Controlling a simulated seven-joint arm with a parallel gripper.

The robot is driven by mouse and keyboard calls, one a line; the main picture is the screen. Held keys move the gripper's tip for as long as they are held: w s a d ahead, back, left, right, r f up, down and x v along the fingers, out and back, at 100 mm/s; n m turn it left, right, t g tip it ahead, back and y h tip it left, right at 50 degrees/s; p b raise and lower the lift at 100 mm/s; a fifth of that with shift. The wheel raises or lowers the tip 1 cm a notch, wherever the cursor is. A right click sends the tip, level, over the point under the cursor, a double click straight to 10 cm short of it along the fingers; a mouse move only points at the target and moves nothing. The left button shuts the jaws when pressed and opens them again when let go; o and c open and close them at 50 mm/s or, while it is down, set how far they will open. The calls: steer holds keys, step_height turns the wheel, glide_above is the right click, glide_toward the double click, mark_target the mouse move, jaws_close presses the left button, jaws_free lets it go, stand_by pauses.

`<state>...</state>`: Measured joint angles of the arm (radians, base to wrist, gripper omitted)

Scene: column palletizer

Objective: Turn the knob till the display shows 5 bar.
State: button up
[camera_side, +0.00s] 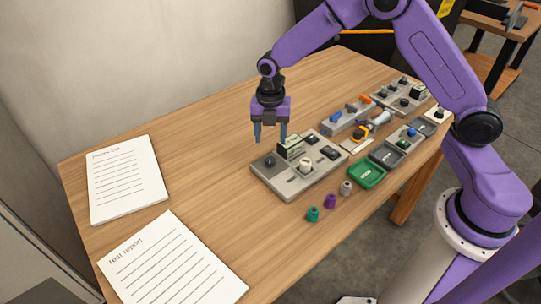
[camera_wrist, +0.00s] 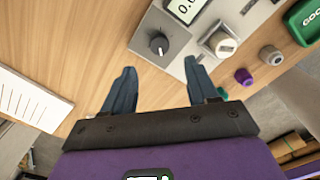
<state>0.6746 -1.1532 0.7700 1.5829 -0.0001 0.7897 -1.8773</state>
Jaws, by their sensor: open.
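The dark round knob (camera_side: 269,161) sits on the left end of a grey panel (camera_side: 291,184). In the wrist view the knob (camera_wrist: 158,44) shows a light pointer mark and lies just beyond my fingertips, roughly centred between them. The display (camera_side: 290,148) stands on the panel beside the knob. In the wrist view the display (camera_wrist: 184,8) is cut off by the top edge; its visible digits look like 0.0, and any further ones are out of frame. My gripper (camera_side: 270,136) is open and empty, above the panel and apart from the knob.
A white knob-like part (camera_side: 306,164) stands close to the right of the knob. Green, purple and grey pieces (camera_side: 330,201) lie in front of the panel. A green tray (camera_side: 367,174) and other panels are to the right. Papers (camera_side: 126,180) lie left, with clear wood between.

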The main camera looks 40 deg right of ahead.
mark_target(271, 160)
step_height(271, 160, down, 8)
steer(key=shift+f, duration=0.1)
steer(key=shift+c, duration=0.3)
steer(key=c, duration=1)
